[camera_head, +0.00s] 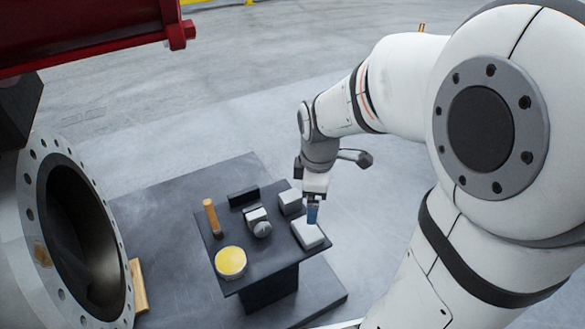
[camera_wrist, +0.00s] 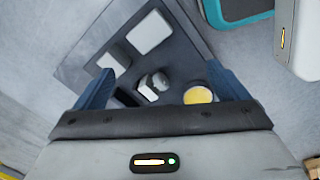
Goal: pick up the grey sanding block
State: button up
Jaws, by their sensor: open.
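Two grey blocks sit on the right part of the small dark table (camera_head: 268,262); I cannot tell for sure which is the sanding block. The larger, paler flat block (camera_head: 307,235) is at the table's right edge, and it shows at the top of the wrist view (camera_wrist: 150,33). The smaller block (camera_head: 290,202) is behind it, seen in the wrist view at upper left (camera_wrist: 110,65). My gripper (camera_head: 312,214) points down over these blocks in the head view. In the wrist view its blue fingers (camera_wrist: 161,70) are spread apart with nothing held between them.
A large flanged pipe (camera_head: 30,215) stands at left. Open floor lies behind the table.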

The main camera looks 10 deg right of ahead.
aim_at(307, 227)
jog(key=shift+o, duration=0.6)
jog(key=w+f+n+b, duration=0.1)
jog(key=f+n, duration=0.1)
jog(key=f, duration=0.2)
jog(key=w+f+n+b, duration=0.1)
jog(key=f+n+b, duration=0.1)
jog(key=f, duration=0.2)
jog(key=w+f+n+b, duration=0.1)
jog(key=f+n+b, duration=0.1)
jog(key=f, duration=0.2)
jog(key=shift+w+f+n+g, duration=0.3)
jog(key=shift+w+n+g, duration=0.05)
jog(key=shift+n+g, duration=0.05)
jog(key=f+b, duration=0.1)
jog(key=f, duration=0.1)
jog(key=f+b, duration=0.1)
jog(key=f, duration=0.2)
jog(key=f+b, duration=0.1)
jog(key=f, duration=0.1)
jog(key=shift+w+d+f, duration=0.1)
jog(key=shift+w+f, duration=0.1)
jog(key=shift+w, duration=0.15)
jog(key=shift+c, duration=0.2)
jog(key=c, duration=0.9)
